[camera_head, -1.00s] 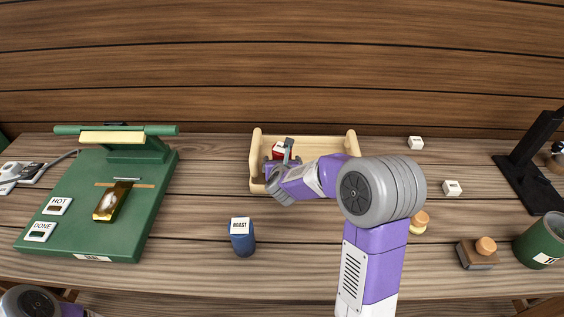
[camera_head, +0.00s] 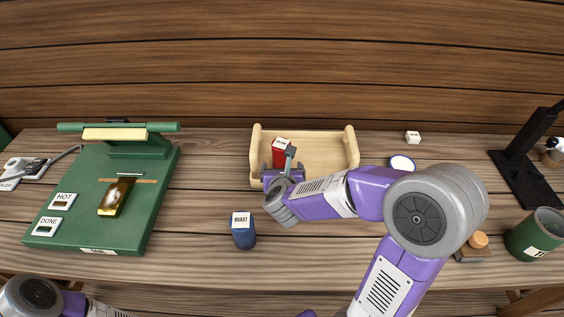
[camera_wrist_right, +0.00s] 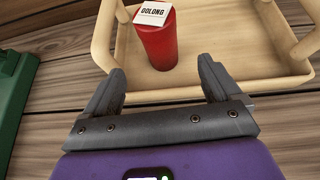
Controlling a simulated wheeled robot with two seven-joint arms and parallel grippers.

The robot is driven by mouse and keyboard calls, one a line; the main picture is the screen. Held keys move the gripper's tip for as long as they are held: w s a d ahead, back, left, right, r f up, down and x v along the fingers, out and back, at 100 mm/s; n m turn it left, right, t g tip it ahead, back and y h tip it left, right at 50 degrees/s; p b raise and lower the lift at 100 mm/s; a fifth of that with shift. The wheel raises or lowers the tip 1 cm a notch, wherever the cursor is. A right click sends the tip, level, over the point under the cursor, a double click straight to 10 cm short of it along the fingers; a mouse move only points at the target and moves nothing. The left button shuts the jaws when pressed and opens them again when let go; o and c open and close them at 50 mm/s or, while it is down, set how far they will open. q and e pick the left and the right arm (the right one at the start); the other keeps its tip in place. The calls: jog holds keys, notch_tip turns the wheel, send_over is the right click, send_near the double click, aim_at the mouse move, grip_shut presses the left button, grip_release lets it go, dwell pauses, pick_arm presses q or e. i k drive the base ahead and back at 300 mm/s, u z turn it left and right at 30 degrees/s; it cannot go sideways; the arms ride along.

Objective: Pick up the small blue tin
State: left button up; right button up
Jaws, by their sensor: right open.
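The small blue tin (camera_head: 243,238) stands upright on the table, left of the wooden tray, with a white ROAST label on top. My right gripper (camera_head: 281,168) is at the tray's front left, open and empty, behind and to the right of the blue tin and apart from it. In the right wrist view, its two fingers (camera_wrist_right: 160,72) are spread, facing a red tin (camera_wrist_right: 157,42) labelled OOLONG. The blue tin is not in the wrist view. Part of my left arm shows at the lower left; its gripper is out of view.
The red tin (camera_head: 280,152) stands in the pale wooden tray (camera_head: 352,150). A green device (camera_head: 160,200) fills the left side. A green tin (camera_head: 535,236) and a black stand (camera_head: 530,178) are at right. My right arm covers the table's right middle.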

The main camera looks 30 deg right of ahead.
aim_at(247, 242)
jog(key=k, duration=1.5)
